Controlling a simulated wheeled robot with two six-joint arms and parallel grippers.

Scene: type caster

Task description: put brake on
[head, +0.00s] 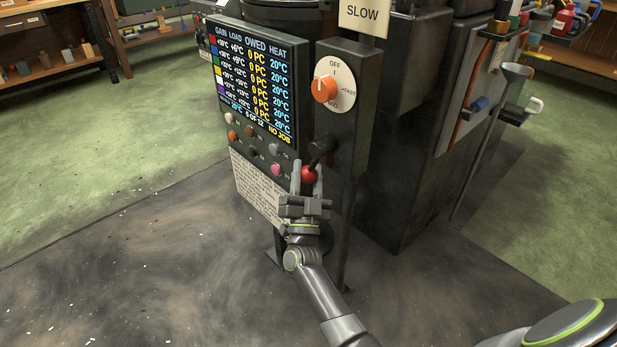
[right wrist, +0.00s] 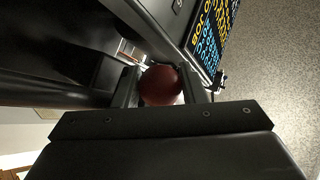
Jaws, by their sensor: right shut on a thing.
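The brake appears to be the dark lever (head: 322,152) with a red ball knob (head: 309,175) on the front of the machine's narrow dark panel (head: 354,130). The lever slants down towards me from its pivot, with the knob at its lower end. My right gripper (head: 308,178) is shut on the red knob, one finger on each side. In the right wrist view the knob (right wrist: 161,86) sits between the two fingers. Any brake marking by the lever is too small to read or hidden. My left gripper is not in view.
The floor in front is clear.

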